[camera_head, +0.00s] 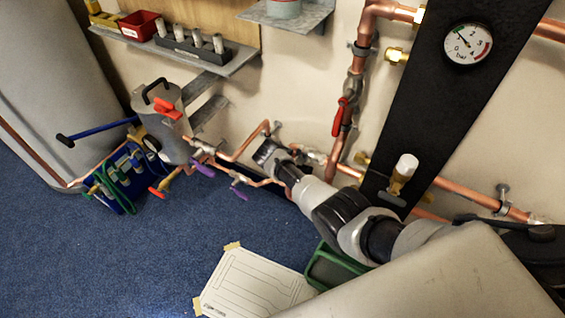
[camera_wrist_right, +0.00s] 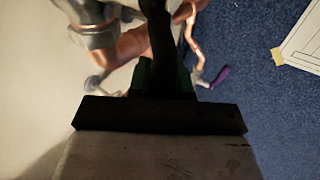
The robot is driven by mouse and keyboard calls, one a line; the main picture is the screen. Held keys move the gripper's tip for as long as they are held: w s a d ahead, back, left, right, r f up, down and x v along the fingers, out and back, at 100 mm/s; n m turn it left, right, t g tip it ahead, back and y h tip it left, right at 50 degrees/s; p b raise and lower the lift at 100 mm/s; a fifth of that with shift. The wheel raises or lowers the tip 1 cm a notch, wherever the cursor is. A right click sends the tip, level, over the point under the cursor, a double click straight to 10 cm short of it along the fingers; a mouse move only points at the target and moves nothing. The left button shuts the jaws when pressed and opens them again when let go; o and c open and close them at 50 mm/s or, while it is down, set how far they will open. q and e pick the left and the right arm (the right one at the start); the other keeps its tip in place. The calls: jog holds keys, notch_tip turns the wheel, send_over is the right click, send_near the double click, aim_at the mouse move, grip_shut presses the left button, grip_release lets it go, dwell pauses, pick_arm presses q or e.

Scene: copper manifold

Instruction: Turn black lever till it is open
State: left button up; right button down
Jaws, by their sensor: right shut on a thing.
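My right arm comes in from the lower right in the head view, and its gripper (camera_head: 268,153) is at the copper pipework low on the wall. In the right wrist view the gripper's green fingertips (camera_wrist_right: 164,78) are shut on a dark upright bar, which appears to be the black lever (camera_wrist_right: 158,40). A silver fitting and a copper pipe lie just beyond it, blurred. In the head view the lever is hidden by the gripper, so its angle cannot be told there. My left gripper is in neither view.
A red lever (camera_head: 342,116) sits on the vertical copper pipe. Purple levers (camera_head: 203,170) hang left of my right gripper. A black panel with a gauge (camera_head: 468,44) and a white-capped valve (camera_head: 405,168) stands to the right. Blue floor (camera_head: 170,250) is clear at lower left.

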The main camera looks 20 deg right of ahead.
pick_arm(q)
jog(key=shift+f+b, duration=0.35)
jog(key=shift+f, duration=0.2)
pick_arm(e)
jog(key=shift+f+g, duration=0.3)
jog(key=shift+f, duration=0.05)
jog(key=shift+h, duration=0.3)
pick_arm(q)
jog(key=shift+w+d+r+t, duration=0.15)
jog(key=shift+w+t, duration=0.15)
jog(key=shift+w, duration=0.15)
pick_arm(e)
jog(key=shift+s, duration=0.1)
jog(key=shift+d, duration=0.1)
jog(key=c, duration=1)
grip_release()
jog(key=shift+c, duration=0.2)
jog(key=shift+r, duration=0.1)
